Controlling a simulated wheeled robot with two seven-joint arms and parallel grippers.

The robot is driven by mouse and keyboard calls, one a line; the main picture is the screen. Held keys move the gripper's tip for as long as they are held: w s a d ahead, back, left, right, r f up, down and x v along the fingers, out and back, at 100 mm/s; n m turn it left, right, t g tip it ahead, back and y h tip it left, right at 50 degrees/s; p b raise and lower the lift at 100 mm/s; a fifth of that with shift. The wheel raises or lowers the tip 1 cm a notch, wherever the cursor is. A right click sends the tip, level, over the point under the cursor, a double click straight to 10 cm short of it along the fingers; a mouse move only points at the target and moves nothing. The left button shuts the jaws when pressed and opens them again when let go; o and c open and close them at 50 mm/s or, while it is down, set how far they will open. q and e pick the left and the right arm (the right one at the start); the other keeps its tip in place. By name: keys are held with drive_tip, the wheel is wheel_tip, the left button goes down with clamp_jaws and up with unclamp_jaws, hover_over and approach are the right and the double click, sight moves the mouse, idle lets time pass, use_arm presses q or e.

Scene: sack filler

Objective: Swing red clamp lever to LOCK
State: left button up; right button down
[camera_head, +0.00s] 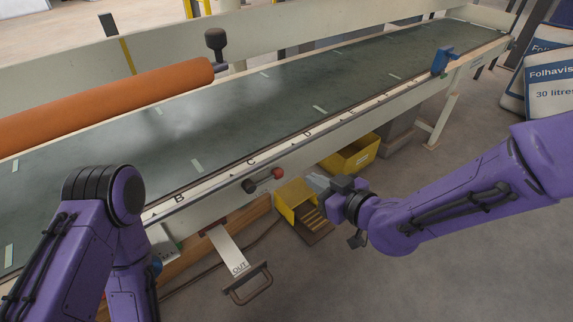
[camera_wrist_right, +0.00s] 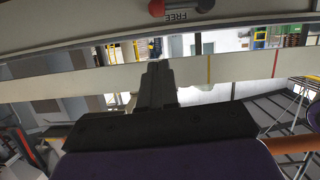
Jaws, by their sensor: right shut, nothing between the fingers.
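The clamp lever shows on the front rail of the conveyor, with a black hub (camera_head: 249,186) and a red knob (camera_head: 278,173) pointing right and slightly up in the head view. In the right wrist view the red knob (camera_wrist_right: 156,8) and the black hub (camera_wrist_right: 205,5) are at the top edge, by an upside-down FREE label (camera_wrist_right: 178,16). No LOCK label is readable. My right gripper (camera_head: 314,182) is right of and slightly below the knob, apart from it in the picture. Its fingers (camera_wrist_right: 157,68) are closed together and empty. My left arm is at lower left; its gripper is not visible.
A long green conveyor bed (camera_head: 235,115) runs diagonally, with an orange roll (camera_head: 105,100) above its left part. Yellow bins (camera_head: 352,156) stand under the rail. A white OUT plate (camera_head: 228,250) with a handle hangs out below. A blue block (camera_head: 442,60) sits on the rail farther right.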

sight(264, 180)
drive_tip(key=shift+s+a, duration=0.1)
drive_tip(key=f+b+x, duration=0.1)
drive_tip(key=b+x, duration=0.1)
drive_tip(key=x, duration=0.4)
drive_tip(key=f+b+x, duration=0.1)
drive_tip(key=b+x, duration=0.2)
drive_tip(key=x, duration=0.4)
drive_tip(key=shift+s+d+f, duration=0.25)
drive_tip(key=shift+s+d, duration=0.05)
drive_tip(key=shift+s, duration=0.05)
